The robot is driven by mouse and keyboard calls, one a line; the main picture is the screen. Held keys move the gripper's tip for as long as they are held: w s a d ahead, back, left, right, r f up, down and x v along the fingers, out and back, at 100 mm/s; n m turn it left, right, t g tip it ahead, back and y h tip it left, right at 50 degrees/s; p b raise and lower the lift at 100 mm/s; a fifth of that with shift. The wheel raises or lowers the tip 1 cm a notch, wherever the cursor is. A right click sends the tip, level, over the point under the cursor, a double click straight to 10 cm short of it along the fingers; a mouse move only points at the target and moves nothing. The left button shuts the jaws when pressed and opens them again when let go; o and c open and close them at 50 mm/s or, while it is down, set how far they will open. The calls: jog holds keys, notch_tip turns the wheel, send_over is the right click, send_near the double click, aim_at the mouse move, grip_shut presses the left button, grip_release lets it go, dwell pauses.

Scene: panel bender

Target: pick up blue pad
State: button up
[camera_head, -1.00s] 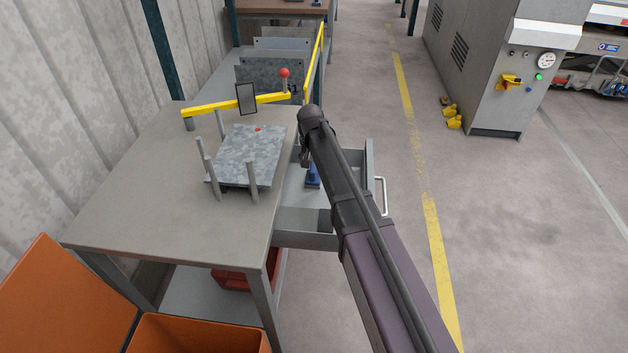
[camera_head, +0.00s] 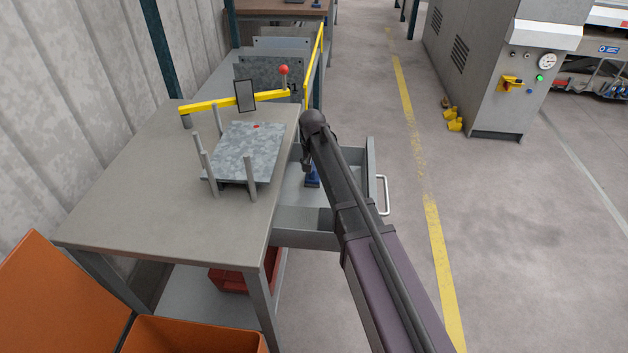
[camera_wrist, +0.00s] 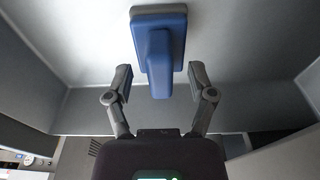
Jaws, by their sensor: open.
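The blue pad (camera_wrist: 158,50) has a flat base and a raised block-like grip. It lies on the floor of the open grey drawer (camera_head: 305,232) at the table's right side. In the head view the blue pad (camera_head: 313,177) is partly hidden behind my arm. My gripper (camera_wrist: 160,78) is open, with one finger on each side of the pad's grip. Gaps show between the fingers and the grip. In the head view my gripper (camera_head: 307,160) is over the drawer, and its fingers are hard to make out.
The table (camera_head: 135,205) beside the drawer carries a grey sheet stack (camera_head: 245,150) between upright posts. A yellow bar (camera_head: 205,104) and a red-knobbed lever (camera_head: 284,70) stand behind it. An orange bin (camera_head: 195,336) is at the front. Open floor lies to the right.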

jog(key=shift+w+f+b, duration=0.1)
jog(key=shift+f+b, duration=0.45)
jog(key=shift+f, duration=0.3)
grip_shut()
